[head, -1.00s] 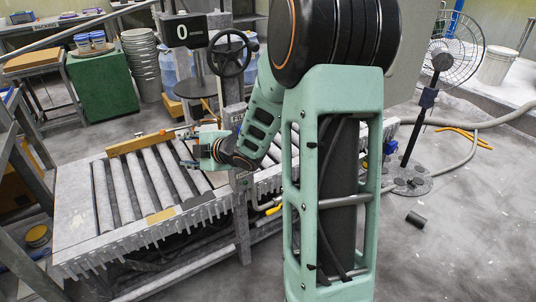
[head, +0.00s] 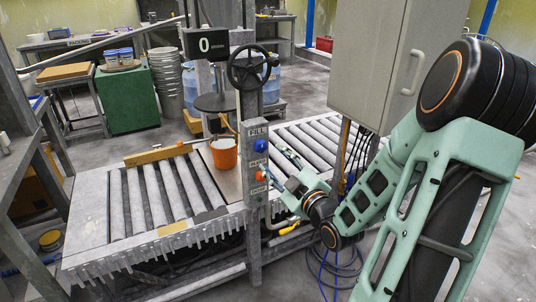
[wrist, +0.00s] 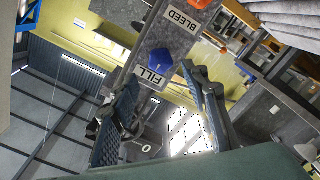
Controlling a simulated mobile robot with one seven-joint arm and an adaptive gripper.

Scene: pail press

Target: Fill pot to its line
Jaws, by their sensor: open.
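The orange pot (head: 223,154) stands upright on the plate at the roller line, below the round dark press plate (head: 221,102). Its inside and line cannot be made out. The display (head: 207,44) reads 0. A blue FILL button (head: 262,146) sits on the grey post, above an orange-red control (head: 260,176) by the BLEED label. My gripper (head: 276,167) is just right of the post, open and empty. In the wrist view, the blue button (wrist: 160,62) shows between and beyond the open fingers (wrist: 158,80); I see no contact.
A black handwheel (head: 249,66) is on the post above the buttons. A wooden rail (head: 158,155) lies along the rollers. A grey cabinet (head: 368,60) with hanging cables stands behind my arm at the right.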

